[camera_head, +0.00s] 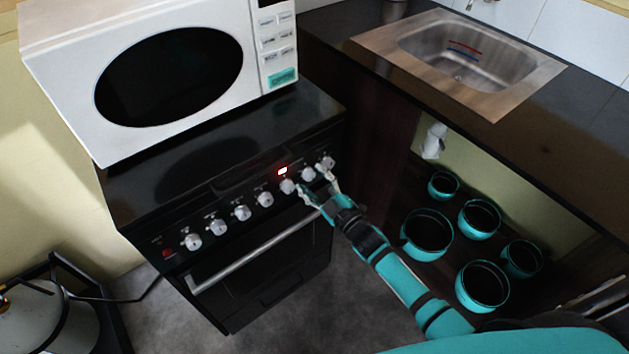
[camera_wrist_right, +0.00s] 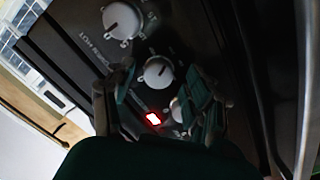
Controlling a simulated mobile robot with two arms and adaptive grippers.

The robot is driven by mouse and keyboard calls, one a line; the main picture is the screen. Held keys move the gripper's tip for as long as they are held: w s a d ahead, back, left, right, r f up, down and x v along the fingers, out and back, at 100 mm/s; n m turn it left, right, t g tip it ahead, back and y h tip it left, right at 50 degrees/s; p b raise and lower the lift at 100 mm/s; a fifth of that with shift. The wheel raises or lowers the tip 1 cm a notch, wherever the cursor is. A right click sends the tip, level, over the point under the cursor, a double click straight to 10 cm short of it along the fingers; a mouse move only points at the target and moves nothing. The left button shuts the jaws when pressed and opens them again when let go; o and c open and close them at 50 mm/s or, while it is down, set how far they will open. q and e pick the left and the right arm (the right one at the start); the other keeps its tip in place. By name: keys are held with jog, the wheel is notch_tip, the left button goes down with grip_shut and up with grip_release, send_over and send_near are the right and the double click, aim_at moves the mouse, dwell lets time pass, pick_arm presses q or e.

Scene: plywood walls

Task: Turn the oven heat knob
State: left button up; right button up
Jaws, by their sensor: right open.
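The black oven (camera_head: 255,245) has a row of several white knobs along its front panel, with a small lit red light (camera_head: 283,171) above them. My right gripper (camera_head: 317,183) is open at the right part of this row, its fingers close to the knob (camera_head: 308,174) second from the right end. In the right wrist view, one white knob (camera_wrist_right: 158,72) shows between the open fingers (camera_wrist_right: 155,105). Another knob (camera_wrist_right: 178,108) is partly hidden by a finger. I cannot tell whether the fingers touch any knob. My left gripper is not in view.
A white microwave (camera_head: 60,50) stands on the oven. The oven's handle (camera_head: 255,252) runs below the knobs. A dark counter with a steel sink (camera_head: 460,60) is at right, above several teal pots (camera_head: 427,235). A gas cylinder (camera_head: 45,325) stands at lower left.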

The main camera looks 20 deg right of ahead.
jog(key=v, duration=1.2)
jog(key=s+d+f+m+g+h, duration=0.2)
jog(key=s+f+m+g, duration=0.3)
jog(key=f, duration=0.9)
jog(key=s+d+f+m+g+h, duration=0.1)
jog(key=s+f+g+h, duration=0.15)
jog(key=s+f, duration=0.8)
jog(key=s+f+m+g, duration=0.1)
jog(key=s+f+g, duration=0.3)
jog(key=s+f, duration=0.4)
jog(key=s+f+m+g+h+p, duration=0.1)
jog(key=s+f+g, duration=0.4)
jog(key=s, duration=1)
notch_tip(320, 180, down, 4)
jog(key=shift+s+a+r+m, duration=0.1)
jog(key=shift+s+a+m, duration=0.15)
jog(key=shift+m, duration=0.45)
